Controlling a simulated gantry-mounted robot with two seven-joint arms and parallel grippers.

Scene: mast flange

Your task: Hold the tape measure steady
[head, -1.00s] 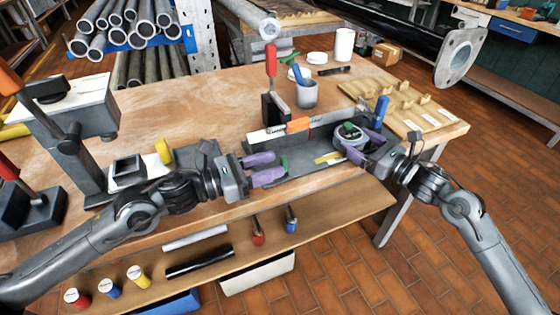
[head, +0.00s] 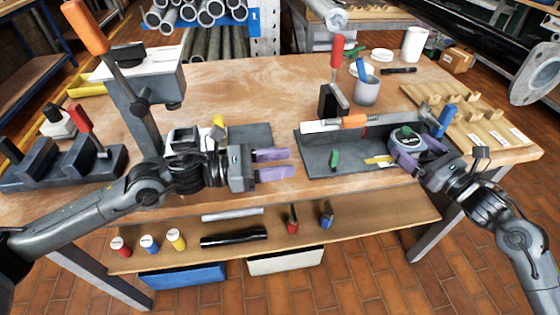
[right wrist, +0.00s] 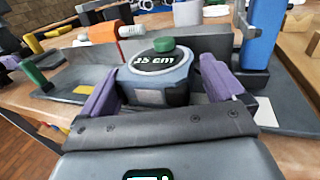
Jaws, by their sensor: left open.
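The tape measure (head: 404,137) is a round grey and black case with a green button, on the right part of a dark grey fixture plate (head: 318,137). My left gripper (head: 290,163) is open and empty, left of the plate. A small green piece (head: 334,158) stands on the plate, apart from my left fingers.
A red-handled clamp (head: 336,75), a grey cup (head: 366,90) and a blue-handled part (head: 446,118) stand nearby. A wooden rack (head: 470,110) is at right. Bare tabletop (head: 270,95) lies behind.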

